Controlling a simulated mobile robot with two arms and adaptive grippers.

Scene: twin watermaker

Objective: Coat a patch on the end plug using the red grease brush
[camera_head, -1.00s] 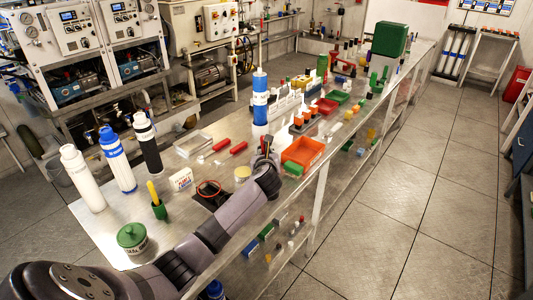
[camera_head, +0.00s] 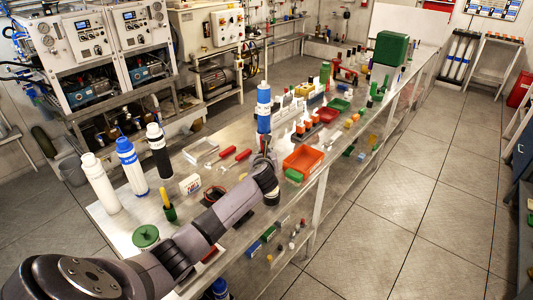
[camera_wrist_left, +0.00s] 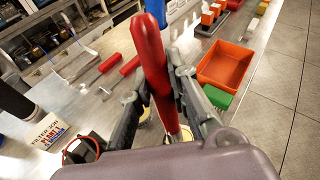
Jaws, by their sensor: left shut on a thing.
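My left gripper (camera_wrist_left: 160,100) is shut on the red grease brush (camera_wrist_left: 151,55), its red handle upright between the fingers. The brush's lower end points down near a pale round tub (camera_wrist_left: 186,134); I cannot tell whether they touch. In the head view the left gripper (camera_head: 265,147) is over the bench, in front of the tall blue-and-white cylinder. A black piece with a red ring (camera_head: 213,194), perhaps the end plug, lies on the bench left of my forearm. It also shows in the left wrist view (camera_wrist_left: 84,150), partly hidden by my wrist. My right gripper is out of view.
An orange tray (camera_head: 303,162) stands right of the gripper. Two red-handled tools (camera_head: 235,153) lie to its left. A white sign card (camera_head: 190,184), tall bottles (camera_head: 100,185), a green pot (camera_head: 146,237) and a green cup (camera_head: 170,213) stand further left.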

